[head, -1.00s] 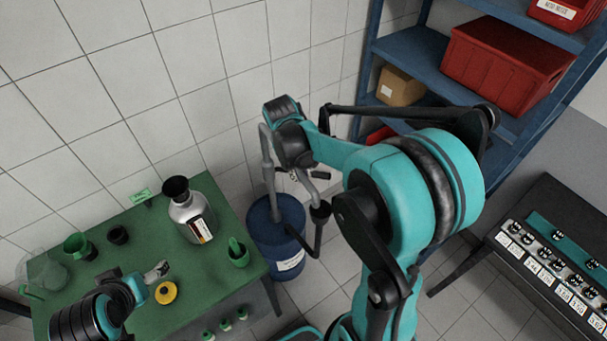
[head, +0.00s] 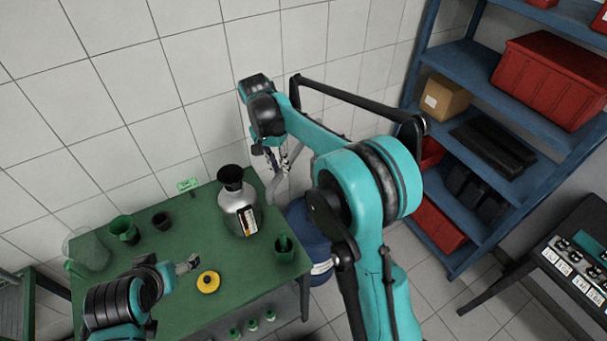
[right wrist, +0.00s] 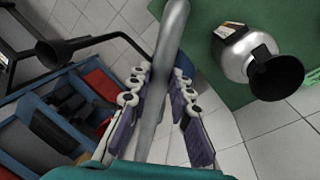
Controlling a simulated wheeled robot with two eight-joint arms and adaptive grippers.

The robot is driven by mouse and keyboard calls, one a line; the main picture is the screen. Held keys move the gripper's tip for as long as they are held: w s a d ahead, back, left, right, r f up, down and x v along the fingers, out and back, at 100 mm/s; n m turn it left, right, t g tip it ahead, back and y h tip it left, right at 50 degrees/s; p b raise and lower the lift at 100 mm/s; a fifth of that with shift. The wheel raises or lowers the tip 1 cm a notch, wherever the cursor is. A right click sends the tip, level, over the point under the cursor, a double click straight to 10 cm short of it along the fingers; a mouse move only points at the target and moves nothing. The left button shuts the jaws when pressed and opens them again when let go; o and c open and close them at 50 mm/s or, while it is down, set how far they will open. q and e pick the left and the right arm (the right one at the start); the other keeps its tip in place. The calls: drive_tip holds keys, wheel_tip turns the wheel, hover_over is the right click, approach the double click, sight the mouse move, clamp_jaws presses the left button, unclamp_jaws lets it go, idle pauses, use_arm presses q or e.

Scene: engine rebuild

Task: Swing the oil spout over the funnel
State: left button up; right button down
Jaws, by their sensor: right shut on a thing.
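The oil spout is a grey tube (right wrist: 160,75) running between the fingers of my right gripper (right wrist: 158,100) in the right wrist view. That gripper is shut on it; it also shows in the head view (head: 277,160), with part of the grey tube (head: 274,185) below. The black funnel (head: 231,178) sits upright in the neck of a silver bottle (head: 240,213) on the green table. The funnel (right wrist: 277,78) lies right of the tube in the right wrist view, apart from it. I cannot make out the spout's open end. My left gripper (head: 187,264) is over the table, its opening unclear.
A blue drum (head: 308,240) stands beside the green table (head: 190,225). A yellow round item (head: 208,282), green cups and a clear jug are on the table. A blue shelf (head: 457,212) with red bins stands right of my right arm.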

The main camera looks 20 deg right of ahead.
drive_tip(key=w+a+m+y+p, duration=0.1)
drive_tip(key=w+a+m+p, duration=0.4)
drive_tip(key=w, duration=0.9)
drive_tip(key=shift+a+m+g, duration=0.3)
drive_tip(key=shift+a+m, duration=0.8)
drive_tip(key=shift+a, duration=0.1)
drive_tip(key=shift+w+r, duration=0.1)
drive_tip(key=shift+r, duration=0.05)
drive_tip(key=c, duration=1.4)
unclamp_jaws()
drive_tip(key=shift+c, duration=0.2)
drive_tip(key=shift+o, duration=0.4)
drive_tip(key=shift+w, duration=0.2)
drive_tip(key=shift+s, duration=0.2)
drive_tip(key=shift+s, duration=0.1)
